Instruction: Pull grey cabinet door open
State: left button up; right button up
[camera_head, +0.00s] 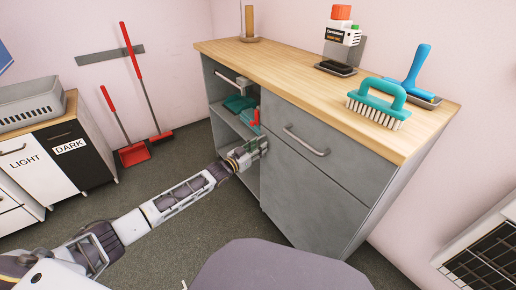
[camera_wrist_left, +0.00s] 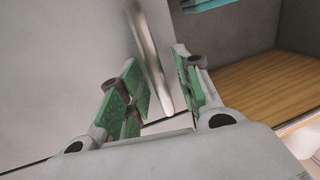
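The grey cabinet (camera_head: 358,185) stands at the centre right under a wooden top. Its grey door (camera_head: 300,200) is the lower right front panel and looks closed, flush with the drawer above. My left gripper (camera_head: 256,148) is at the door's left edge, beside the open shelves. In the left wrist view, an upright metal handle (camera_wrist_left: 149,40) on the grey panel stands between the green finger pads of the left gripper (camera_wrist_left: 160,78). The fingers are apart, with visible gaps beside the handle. In the head view the gripper hides this handle. My right gripper is out of view.
Open shelves (camera_head: 228,120) with teal cloths (camera_head: 238,103) lie left of the door. A drawer handle (camera_head: 307,141) sticks out above it. A brush (camera_head: 379,103) and squeegee (camera_head: 415,75) lie on top. The grey floor (camera_head: 195,230) before the cabinet is largely clear.

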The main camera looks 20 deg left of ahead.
pick_arm(q)
grip_shut()
jog(key=shift+s+a, duration=0.1)
jog(key=shift+s, duration=0.1)
dwell(0.4)
